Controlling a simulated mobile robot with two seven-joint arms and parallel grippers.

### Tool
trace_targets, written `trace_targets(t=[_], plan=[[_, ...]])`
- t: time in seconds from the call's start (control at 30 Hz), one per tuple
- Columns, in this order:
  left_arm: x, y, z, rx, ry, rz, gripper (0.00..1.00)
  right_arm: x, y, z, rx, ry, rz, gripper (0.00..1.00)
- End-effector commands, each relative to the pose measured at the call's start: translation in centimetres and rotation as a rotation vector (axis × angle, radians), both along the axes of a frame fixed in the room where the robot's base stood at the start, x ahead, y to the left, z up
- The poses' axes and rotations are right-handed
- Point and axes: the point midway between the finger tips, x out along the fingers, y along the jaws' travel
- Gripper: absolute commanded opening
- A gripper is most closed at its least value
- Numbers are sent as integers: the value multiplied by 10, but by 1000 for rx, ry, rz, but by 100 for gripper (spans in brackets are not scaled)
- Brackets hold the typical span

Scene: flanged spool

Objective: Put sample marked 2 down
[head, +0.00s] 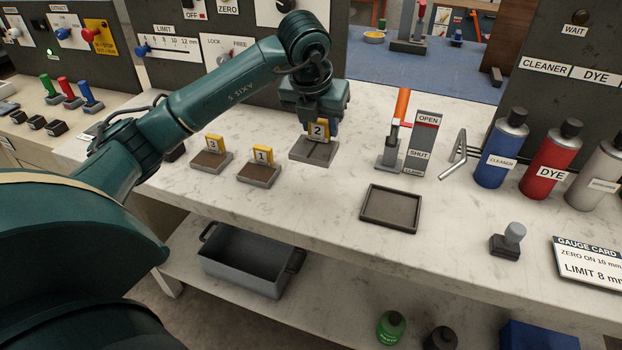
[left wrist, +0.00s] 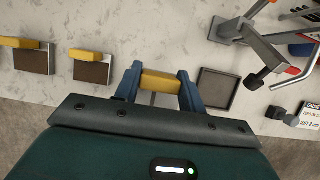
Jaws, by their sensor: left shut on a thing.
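The sample marked 2 shows in the head view as a yellow tag (head: 318,130) over a flat grey block (head: 313,151) with a dark line across its top. My left gripper (head: 316,122) is shut on the yellow tag from above. In the left wrist view the yellow tag (left wrist: 161,81) sits between the two blue fingertips. I cannot tell whether the grey block touches the counter. Samples marked 1 (head: 259,172) and 3 (head: 211,162) stand on the counter to the left. My right gripper is not in view.
A shallow empty dark tray (head: 391,208) lies to the right on the pale counter (head: 330,205). Behind it stands an orange-handled lever device (head: 393,145) beside an OPEN/SHUT sign (head: 422,140). Spray cans, including a blue cleaner can (head: 498,155), stand further right. A grey bin (head: 245,262) sits on the lower shelf.

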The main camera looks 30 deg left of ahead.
Motion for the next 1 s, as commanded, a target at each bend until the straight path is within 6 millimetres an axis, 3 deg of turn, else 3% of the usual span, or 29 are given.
trace_targets(t=[0.17, 0.5, 1.0], plan=[[0, 2, 0, 0, -1, 9, 0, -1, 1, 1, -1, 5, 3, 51], [-1, 2, -53, 0, 0, 11, 0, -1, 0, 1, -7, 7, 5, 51], [0, 2, -98, -1, -4, 10, 0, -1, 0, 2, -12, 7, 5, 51]])
